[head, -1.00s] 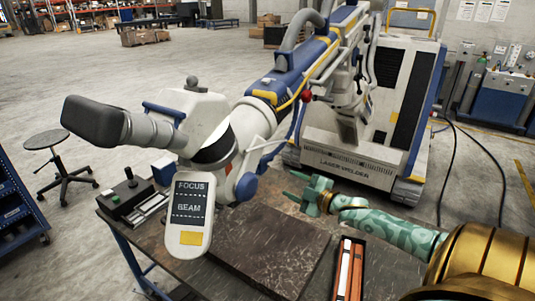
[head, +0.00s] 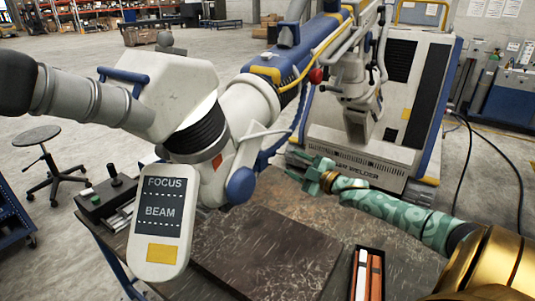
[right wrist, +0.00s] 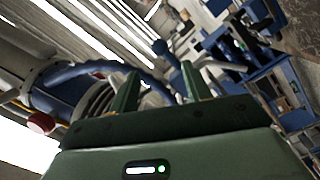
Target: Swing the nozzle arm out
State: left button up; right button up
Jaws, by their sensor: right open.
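The white and blue microscope head (head: 165,95) of the laser welder hangs over the dark bench at the left, with its FOCUS/BEAM panel (head: 160,220) facing me. A thin white bent arm (head: 262,136), perhaps the nozzle arm, sticks out beside the blue round knob (head: 241,187). I cannot see a clear nozzle tip. My right gripper (head: 302,168) is open and empty, to the right of this thin arm and apart from it, above the bench's far edge. In the right wrist view its green fingers (right wrist: 160,88) stand apart with nothing between them. My left gripper is not in view.
The bench (head: 325,222) carries a dark slab (head: 265,250), a tray of orange-and-white bars (head: 368,275) and a control box (head: 105,197). The welder cabinet (head: 415,90) stands behind. A red knob (head: 316,75) sits on the boom. A stool (head: 45,160) stands left.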

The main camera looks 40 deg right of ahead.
jog(key=w+b, duration=0.3)
jog(key=w, duration=0.9)
jog(key=shift+w+a, duration=0.2)
jog(key=shift+a, duration=0.25)
jog(key=shift+f, duration=0.1)
grip_shut()
